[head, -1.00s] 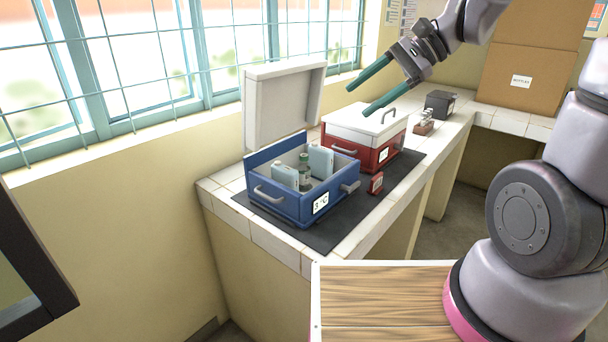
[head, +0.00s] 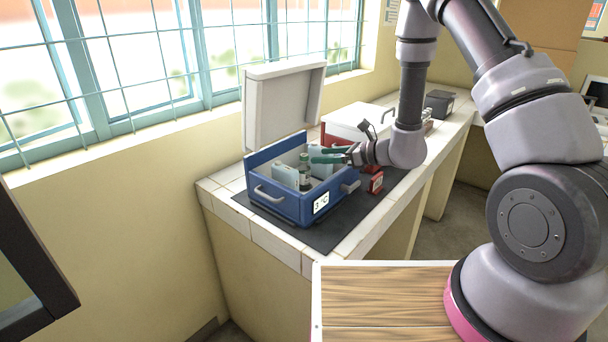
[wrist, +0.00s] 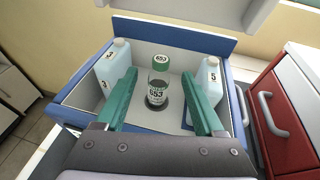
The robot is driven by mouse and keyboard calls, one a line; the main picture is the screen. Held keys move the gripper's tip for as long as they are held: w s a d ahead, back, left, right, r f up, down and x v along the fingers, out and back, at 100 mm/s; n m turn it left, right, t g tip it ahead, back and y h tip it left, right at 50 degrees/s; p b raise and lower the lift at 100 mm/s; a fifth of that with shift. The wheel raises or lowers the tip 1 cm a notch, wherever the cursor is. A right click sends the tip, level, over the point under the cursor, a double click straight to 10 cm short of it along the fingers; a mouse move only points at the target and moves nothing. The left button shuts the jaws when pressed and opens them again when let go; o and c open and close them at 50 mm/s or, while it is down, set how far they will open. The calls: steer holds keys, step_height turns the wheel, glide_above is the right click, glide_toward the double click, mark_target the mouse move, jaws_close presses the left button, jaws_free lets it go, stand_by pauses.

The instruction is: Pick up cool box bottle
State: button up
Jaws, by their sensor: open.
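The blue cool box (head: 276,205) stands open on the counter with its white lid (head: 283,103) raised at the back. Inside stands an upright bottle (head: 305,172) with a green cap and a label reading 653; it also shows in the wrist view (wrist: 158,92). A pale blue ice pack stands on each side of it, the left one (wrist: 113,63) and the right one (wrist: 208,80). My gripper (head: 316,155) is open and empty at the box's right side, over its rim. In the wrist view its green fingers (wrist: 160,92) frame the bottle, which stands beyond them, apparently untouched.
A red box with a white lid (head: 356,122) stands just right of the blue box. A small red device (head: 376,182) sits on the dark mat (head: 335,232) in front. A dark box (head: 439,103) stands farther back on the counter.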

mark_target(304, 159)
steer(key=x, duration=0.7)
steer(key=shift+w+a+f, duration=0.2)
steer(key=shift+f, duration=0.3)
jaws_close()
